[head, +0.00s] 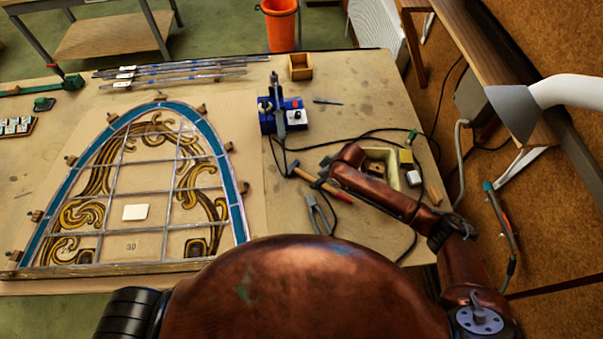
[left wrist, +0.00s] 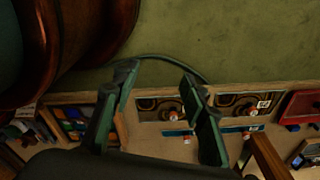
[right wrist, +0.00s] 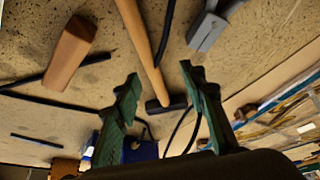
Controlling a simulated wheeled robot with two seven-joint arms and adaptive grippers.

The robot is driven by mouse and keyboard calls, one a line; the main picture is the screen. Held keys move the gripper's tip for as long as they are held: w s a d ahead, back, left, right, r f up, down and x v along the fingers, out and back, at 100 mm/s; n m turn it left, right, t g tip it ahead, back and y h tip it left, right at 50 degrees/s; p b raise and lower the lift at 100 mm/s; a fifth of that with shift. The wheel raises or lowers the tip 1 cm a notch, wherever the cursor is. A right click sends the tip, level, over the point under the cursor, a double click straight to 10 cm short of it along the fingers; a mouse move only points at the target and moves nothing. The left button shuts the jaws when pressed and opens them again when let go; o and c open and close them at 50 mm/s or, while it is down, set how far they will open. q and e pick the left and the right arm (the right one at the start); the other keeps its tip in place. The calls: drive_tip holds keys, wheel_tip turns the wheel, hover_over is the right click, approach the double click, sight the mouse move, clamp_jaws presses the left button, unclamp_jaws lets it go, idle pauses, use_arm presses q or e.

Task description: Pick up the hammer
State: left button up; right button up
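The hammer (head: 324,187) lies on the bench beside my right arm, its handle angled toward the lower right in the head view. In the right wrist view the hammer's pale wooden handle (right wrist: 145,45) runs down to a dark head (right wrist: 166,104). My right gripper (right wrist: 158,80) is open above the bench; the handle shows between its fingers, not visibly gripped.
Grey pliers (head: 318,213) lie near the hammer. A pale tray (head: 390,157) with small blocks and a wooden block (head: 433,195) are to the right. Black cables cross the bench. A blue device (head: 282,115) stands behind. The leaded panel (head: 135,190) fills the left side.

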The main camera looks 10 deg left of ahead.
sight(317, 179)
drive_tip(key=w+f, duration=0.1)
drive_tip(key=f, duration=0.1)
drive_tip(key=w+f, duration=0.1)
drive_tip(key=f, duration=0.1)
drive_tip(key=shift+w+a, duration=0.3)
drive_tip(key=shift+a, duration=0.1)
drive_tip(key=shift+s, duration=0.4)
drive_tip(key=shift+s+r, duration=0.1)
drive_tip(key=shift+s, duration=0.05)
drive_tip(key=shift+c, duration=0.4)
drive_tip(key=shift+w, duration=0.3)
drive_tip(key=shift+c, duration=0.8)
drive_tip(key=shift+f, duration=0.2)
drive_tip(key=shift+c, duration=0.8)
drive_tip(key=shift+s+r, duration=0.1)
drive_tip(key=shift+s, duration=0.05)
drive_tip(key=c, duration=0.3)
use_arm(q)
drive_tip(key=shift+w+r, duration=0.35)
drive_tip(key=shift+w, duration=0.25)
use_arm(e)
clamp_jaws()
